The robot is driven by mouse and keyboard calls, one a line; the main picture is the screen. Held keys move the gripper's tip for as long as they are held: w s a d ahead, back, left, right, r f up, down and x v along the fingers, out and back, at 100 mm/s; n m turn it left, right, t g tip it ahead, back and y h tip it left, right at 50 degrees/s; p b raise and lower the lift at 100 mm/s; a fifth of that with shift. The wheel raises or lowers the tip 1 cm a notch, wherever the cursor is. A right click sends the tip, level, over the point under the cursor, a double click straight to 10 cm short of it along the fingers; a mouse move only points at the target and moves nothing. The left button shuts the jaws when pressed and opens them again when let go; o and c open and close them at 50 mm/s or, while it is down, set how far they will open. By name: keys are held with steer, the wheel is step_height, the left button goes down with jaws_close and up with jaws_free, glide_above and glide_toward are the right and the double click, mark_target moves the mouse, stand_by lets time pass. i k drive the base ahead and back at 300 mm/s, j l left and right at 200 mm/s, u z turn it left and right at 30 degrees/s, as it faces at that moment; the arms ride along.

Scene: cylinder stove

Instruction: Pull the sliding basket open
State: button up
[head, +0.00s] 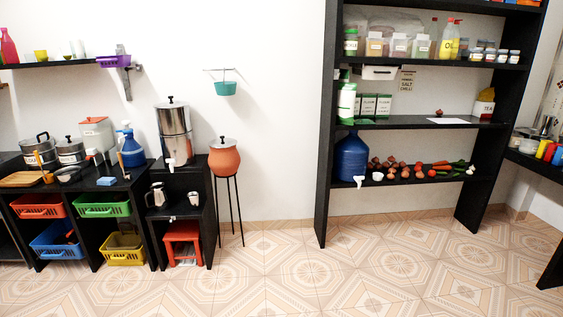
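Four-cornered plastic baskets sit in the open compartments of a low black cabinet at the left in the head view. A red-orange basket (40,206) is upper left and a green basket (103,206) upper right. A blue basket (57,241) is lower left and a yellow basket (123,250) lower right. Their fronts face the room. Small items show inside the blue one. I cannot tell which basket the task means, or how far each is slid out. My gripper and arm are not in view.
The tiled floor (300,275) before the cabinet is clear. A red stool (183,240) stands under a black stand right of the baskets. A clay pot (224,158) sits on a thin tall stand. A tall black shelf (325,130) stands at the right.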

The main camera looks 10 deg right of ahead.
mark_target(371, 72)
steer(key=i+z, duration=0.1)
steer(key=i, duration=1.8)
